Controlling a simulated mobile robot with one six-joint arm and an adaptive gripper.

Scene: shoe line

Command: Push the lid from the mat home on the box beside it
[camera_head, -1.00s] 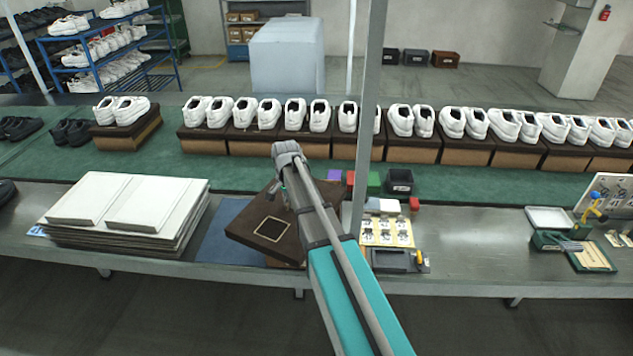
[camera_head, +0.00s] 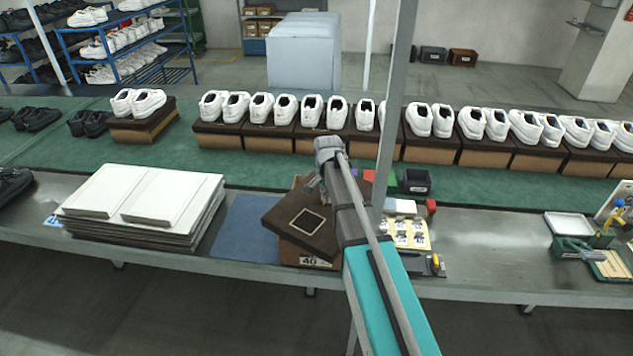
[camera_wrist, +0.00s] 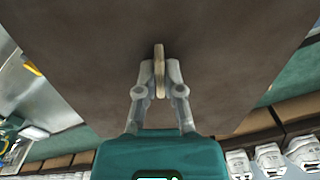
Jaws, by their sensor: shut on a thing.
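The dark brown lid (camera_head: 292,216), with a pale square outline on its top, is tilted and turned above the shoe box (camera_head: 305,257). The box is brown and bears a label reading 40. The lid hides most of its opening, and the two do not line up. The blue-grey mat (camera_head: 243,232) lies bare to the left of the box. My gripper (camera_wrist: 160,82) is shut on a thin tan edge or tab of the lid, whose brown face fills most of the wrist view. In the head view my arm partly covers the lid's right side.
A stack of white lids or boards (camera_head: 140,205) stands left of the mat. A card with pictures (camera_head: 411,234), a black bin (camera_head: 416,182) and a grey post (camera_head: 393,120) are close on the right. White shoes on boxes (camera_head: 430,148) line the green belt behind.

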